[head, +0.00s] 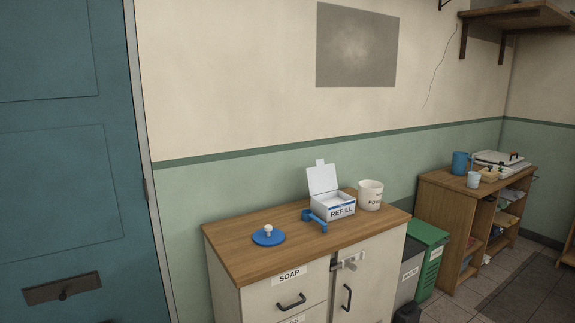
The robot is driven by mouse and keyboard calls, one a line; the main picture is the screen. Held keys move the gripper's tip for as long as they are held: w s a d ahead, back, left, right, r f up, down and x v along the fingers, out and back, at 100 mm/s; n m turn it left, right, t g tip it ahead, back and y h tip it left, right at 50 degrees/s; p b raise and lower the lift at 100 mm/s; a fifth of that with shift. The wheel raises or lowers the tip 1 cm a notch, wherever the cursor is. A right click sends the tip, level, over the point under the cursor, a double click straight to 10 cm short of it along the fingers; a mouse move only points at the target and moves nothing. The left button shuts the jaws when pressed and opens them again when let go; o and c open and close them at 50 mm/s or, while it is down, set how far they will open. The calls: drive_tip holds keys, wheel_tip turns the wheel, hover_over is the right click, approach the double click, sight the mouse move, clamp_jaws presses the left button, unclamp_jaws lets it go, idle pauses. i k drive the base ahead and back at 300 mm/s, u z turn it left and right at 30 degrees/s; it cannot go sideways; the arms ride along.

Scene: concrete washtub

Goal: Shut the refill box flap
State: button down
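The refill box (341,212) is a small white box labelled REFILL on the wooden top of a cabinet (245,262). Its white flap (322,179) stands up and open at the back, with a small tab on its upper edge. The inside of the box is partly hidden by its front wall. My gripper is not in view.
A blue holder-like piece (314,219) sits at the box's left front. A white pot (370,195) stands close on its right. A blue lid with a white knob (268,236) lies further left. The cabinet top's left end is clear. Bins (430,250) stand right of the cabinet.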

sight(322, 178)
drive_tip(key=u, duration=0.7)
drive_tip(key=i, duration=0.6)
drive_tip(key=u, duration=0.55)
